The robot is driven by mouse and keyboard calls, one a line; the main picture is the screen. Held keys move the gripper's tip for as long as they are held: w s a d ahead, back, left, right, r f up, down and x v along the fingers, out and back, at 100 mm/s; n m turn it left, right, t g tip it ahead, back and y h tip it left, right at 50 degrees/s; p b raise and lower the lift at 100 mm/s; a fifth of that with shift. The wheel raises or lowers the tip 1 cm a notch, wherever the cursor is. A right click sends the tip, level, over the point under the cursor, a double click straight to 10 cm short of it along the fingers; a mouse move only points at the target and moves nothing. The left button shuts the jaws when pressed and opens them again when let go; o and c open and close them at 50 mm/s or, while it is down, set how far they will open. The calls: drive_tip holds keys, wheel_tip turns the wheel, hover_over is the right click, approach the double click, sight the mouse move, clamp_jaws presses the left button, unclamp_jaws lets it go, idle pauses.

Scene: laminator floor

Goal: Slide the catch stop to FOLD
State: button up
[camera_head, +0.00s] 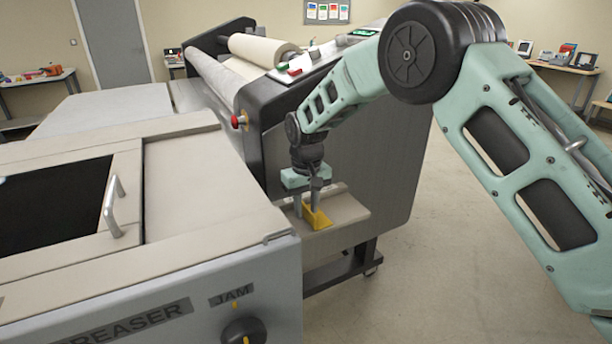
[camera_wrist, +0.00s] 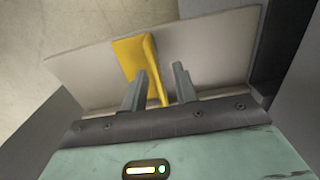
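The catch stop appears to be the yellow piece (camera_head: 317,218) on a beige plate (camera_head: 346,208) at the side of the laminator. In the wrist view the yellow piece (camera_wrist: 130,58) has a flat part and a thin raised fin. My gripper (camera_head: 307,198) points down over it, and it also shows in the wrist view (camera_wrist: 160,85). Its two grey fingers are apart, with the fin between them. The fin is closer to the left finger, with a clear gap to the right finger. Whether the left finger touches it I cannot tell. No FOLD mark is readable.
The creaser (camera_head: 215,205), with a handle (camera_head: 113,207) and a JAM knob (camera_head: 244,331), stands close at left. The laminator (camera_head: 375,150) is behind the plate, with a red button (camera_head: 237,121) at its corner. Open floor (camera_head: 450,280) lies to the right.

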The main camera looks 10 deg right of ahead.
wheel_tip(320, 180, up, 16)
drive_tip(key=b, duration=0.2)
idle(0.4)
drive_tip(key=s+d+f+m+t, duration=0.15)
drive_tip(key=s+d+f, duration=0.25)
drive_tip(key=s+d, duration=0.8)
drive_tip(key=s+d+f+m+t, duration=0.1)
drive_tip(key=s+d+f, duration=0.2)
drive_tip(key=s+d, duration=0.3)
drive_tip(key=s+d+f+m, duration=0.15)
drive_tip(key=s+d, duration=0.25)
drive_tip(key=s, duration=0.5)
drive_tip(key=s+a+n+g, duration=0.1)
drive_tip(key=s+a+n, duration=0.3)
drive_tip(key=a, duration=0.5)
drive_tip(key=s+a+r+n+g, duration=0.1)
drive_tip(key=s+a+n, duration=0.3)
drive_tip(key=s+a, duration=0.4)
drive_tip(key=shift+s+a+r+y, duration=0.25)
drive_tip(key=shift+s+a+y, duration=0.05)
drive_tip(key=shift+a, duration=0.35)
